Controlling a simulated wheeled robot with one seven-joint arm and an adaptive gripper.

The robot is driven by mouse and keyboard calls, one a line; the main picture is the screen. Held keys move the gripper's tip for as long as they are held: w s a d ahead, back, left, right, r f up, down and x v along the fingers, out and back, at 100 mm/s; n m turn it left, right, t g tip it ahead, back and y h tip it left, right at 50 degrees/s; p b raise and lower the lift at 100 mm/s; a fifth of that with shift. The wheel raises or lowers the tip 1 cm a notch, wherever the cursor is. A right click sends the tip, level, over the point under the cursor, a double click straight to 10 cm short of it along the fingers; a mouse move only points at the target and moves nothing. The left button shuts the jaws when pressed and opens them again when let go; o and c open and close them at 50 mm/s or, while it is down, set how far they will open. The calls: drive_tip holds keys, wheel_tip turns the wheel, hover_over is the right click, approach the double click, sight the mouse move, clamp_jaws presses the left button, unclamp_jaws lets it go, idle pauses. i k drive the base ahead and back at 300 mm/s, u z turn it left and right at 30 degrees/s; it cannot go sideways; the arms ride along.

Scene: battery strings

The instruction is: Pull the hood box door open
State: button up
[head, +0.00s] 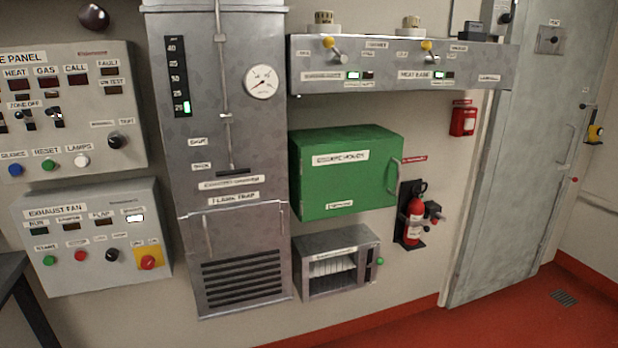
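The hood box (345,188) is a green wall box in the middle of the head view. Its front carries a white label that seems to read "escape hoods", and a smaller label low down. A slim upright handle (394,180) stands at the right side of its front. The door looks shut, and the inside of the box is hidden. My gripper is not in the head view.
A grey cabinet (228,160) adjoins the box on the left. A switch panel (400,85) juts out above it, and a small grey box (308,262) hangs below. A fire extinguisher (415,215) hangs close at right. The red floor (420,330) in front looks clear.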

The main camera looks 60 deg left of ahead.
sight(341, 179)
drive_tip(key=u, duration=1.6)
drive_tip(key=k, duration=0.5)
drive_tip(key=z, duration=0.25)
drive_tip(key=i, duration=0.95)
drive_tip(key=u, duration=0.05)
